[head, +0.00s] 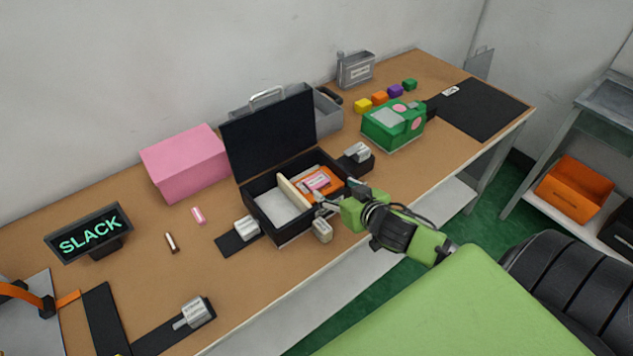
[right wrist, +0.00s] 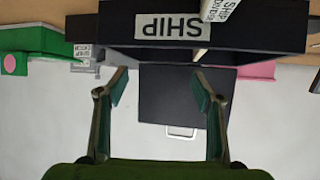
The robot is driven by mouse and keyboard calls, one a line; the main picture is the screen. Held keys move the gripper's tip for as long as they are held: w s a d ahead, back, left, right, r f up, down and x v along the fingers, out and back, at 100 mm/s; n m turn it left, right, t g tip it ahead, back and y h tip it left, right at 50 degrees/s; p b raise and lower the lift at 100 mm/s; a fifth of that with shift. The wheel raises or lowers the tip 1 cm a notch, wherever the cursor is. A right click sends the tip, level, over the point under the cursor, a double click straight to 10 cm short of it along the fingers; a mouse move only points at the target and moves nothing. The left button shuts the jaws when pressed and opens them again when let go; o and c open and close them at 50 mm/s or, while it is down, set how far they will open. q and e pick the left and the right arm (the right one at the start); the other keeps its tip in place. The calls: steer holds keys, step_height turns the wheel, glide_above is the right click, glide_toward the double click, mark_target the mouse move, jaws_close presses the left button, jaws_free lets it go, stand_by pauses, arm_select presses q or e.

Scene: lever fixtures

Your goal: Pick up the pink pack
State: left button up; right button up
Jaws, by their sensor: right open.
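A small pink pack with a pale label (head: 318,181) lies on orange in the right compartment of the open black case (head: 262,226). A cream divider (head: 293,194) stands beside that compartment. A second small pink piece (head: 198,215) lies on the table left of the case. My right gripper (head: 337,195) is at the case's front right edge, close to the pink pack. Its two fingers stand apart with nothing between them in the right wrist view (right wrist: 160,88). That view faces the case's "SHIP" label (right wrist: 167,26); the pack is not visible there. My left gripper is not in view.
A large pink box (head: 185,165) and the case's raised lid (head: 268,135) stand behind. A green box (head: 393,125) and several coloured cubes (head: 380,97) are to the right. Grey lever fixtures (head: 357,153) flank the case. A "SLACK" sign (head: 90,232) stands left.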

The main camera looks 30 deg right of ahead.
glide_toward(317, 181)
steer(key=w, duration=0.3)
steer(key=shift+d+f, duration=0.2)
steer(key=shift+f, duration=0.05)
steer(key=shift+s+f+p+x, duration=0.15)
steer(key=shift+p+x, duration=0.25)
steer(key=shift+x, duration=0.95)
steer(key=shift+s+f+p+x, duration=0.1)
steer(key=shift+f+p+x, duration=0.25)
steer(key=shift+x, duration=1)
steer(key=shift+r, duration=0.1)
steer(key=c, duration=0.9)
